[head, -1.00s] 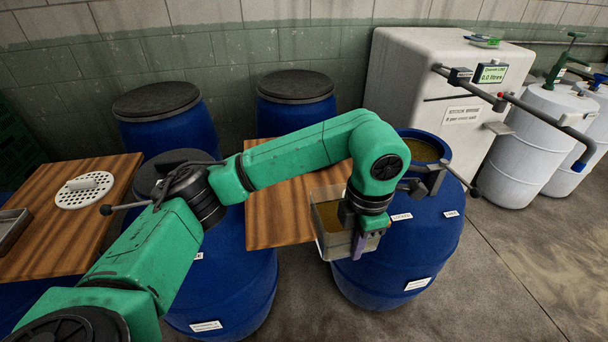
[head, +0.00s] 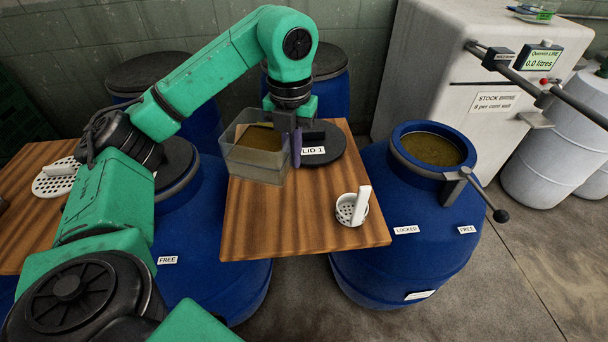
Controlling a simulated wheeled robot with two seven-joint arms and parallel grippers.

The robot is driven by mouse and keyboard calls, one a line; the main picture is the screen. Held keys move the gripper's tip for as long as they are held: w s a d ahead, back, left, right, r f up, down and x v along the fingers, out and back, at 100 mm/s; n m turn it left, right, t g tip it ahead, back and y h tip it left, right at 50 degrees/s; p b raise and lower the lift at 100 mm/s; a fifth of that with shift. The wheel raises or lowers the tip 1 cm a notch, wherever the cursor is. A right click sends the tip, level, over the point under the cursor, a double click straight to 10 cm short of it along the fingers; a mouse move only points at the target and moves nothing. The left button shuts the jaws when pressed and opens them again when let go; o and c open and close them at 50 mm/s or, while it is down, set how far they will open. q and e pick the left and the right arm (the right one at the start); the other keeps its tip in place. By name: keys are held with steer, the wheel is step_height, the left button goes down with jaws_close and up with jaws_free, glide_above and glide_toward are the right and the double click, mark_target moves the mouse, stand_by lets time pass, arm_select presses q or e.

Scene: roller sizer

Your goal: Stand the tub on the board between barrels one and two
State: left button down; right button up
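The tub (head: 250,165) is a clear rectangular container with brown liquid in it. It is over the back left part of the wooden board (head: 290,225); I cannot tell whether its base touches the board. My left gripper (head: 294,146) is shut on the tub's right wall. The board lies between an open blue barrel (head: 415,225) on the right, full of brown liquid, and a lidded blue barrel (head: 205,225) on the left. No barrel numbers are readable. My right gripper is not in view.
A dark lid marked LID 1 (head: 325,145) lies on the board behind and right of the tub. A small white perforated cup (head: 346,211) stands at the board's front right. A clamp handle (head: 480,195) juts from the open barrel. The board's front left is clear.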

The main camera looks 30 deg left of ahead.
arm_select(q)
step_height(320, 180, down, 8)
steer(key=s+f+b, duration=0.1)
steer(key=s+b, duration=0.1)
steer(key=b, duration=0.2)
glide_above(293, 223)
step_height(293, 223, down, 6)
steer(key=shift+w+a+p, duration=0.1)
steer(key=shift+p, duration=0.3)
step_height(293, 223, down, 3)
steer(key=shift+r, duration=0.2)
steer(key=shift+f, duration=0.4)
steer(key=c, duration=1)
jaws_free()
steer(key=shift+c, duration=0.2)
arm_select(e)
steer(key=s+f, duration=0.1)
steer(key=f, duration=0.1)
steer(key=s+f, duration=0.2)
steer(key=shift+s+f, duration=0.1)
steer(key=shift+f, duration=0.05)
